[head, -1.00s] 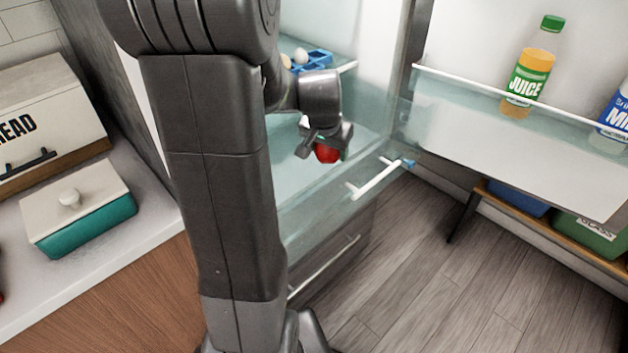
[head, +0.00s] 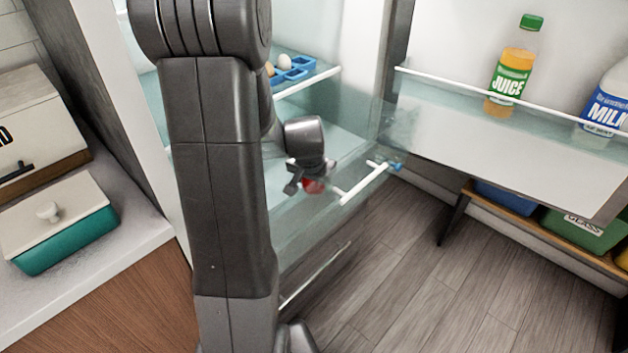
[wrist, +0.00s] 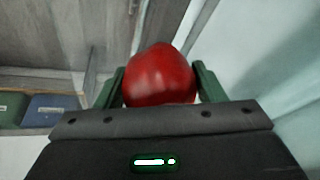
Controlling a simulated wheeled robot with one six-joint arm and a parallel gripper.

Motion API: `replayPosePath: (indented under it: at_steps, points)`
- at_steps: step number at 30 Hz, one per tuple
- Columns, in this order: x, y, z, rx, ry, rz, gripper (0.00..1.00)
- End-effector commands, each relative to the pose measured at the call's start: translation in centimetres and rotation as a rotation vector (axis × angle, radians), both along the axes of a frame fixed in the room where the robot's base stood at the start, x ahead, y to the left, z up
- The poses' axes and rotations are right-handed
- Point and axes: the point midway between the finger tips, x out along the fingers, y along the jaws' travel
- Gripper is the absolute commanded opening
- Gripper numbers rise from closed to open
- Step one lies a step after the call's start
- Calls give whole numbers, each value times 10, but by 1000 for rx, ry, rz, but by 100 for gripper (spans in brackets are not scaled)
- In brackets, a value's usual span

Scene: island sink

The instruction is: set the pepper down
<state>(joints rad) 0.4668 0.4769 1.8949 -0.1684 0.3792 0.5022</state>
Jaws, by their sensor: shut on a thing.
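The red pepper (wrist: 160,76) sits between the two green fingers of my gripper (wrist: 158,88) in the wrist view, and the gripper is shut on it. In the head view my gripper (head: 306,182) hangs at the open fridge's clear lower drawer, near its white handle bar. Only a small, blurred part of the pepper (head: 313,186) shows below the fingers there. I cannot tell whether the pepper touches anything under it.
The open fridge door at right holds a juice bottle (head: 513,68) and a milk bottle (head: 606,103). A blue egg tray (head: 292,72) stands on the shelf behind. A teal-and-white dish (head: 62,235) is on the left counter. Wooden floor (head: 440,280) is clear.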

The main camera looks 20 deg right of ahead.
Motion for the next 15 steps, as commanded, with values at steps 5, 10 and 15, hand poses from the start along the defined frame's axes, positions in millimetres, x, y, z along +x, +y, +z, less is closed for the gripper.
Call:
replayPosePath:
  at_steps: [5,10,15]
  points:
    - [0,0,-1,0,0,0,85]
    - [0,0,-1,0,0,0,85]
    - [0,0,4,0,0,0,85]
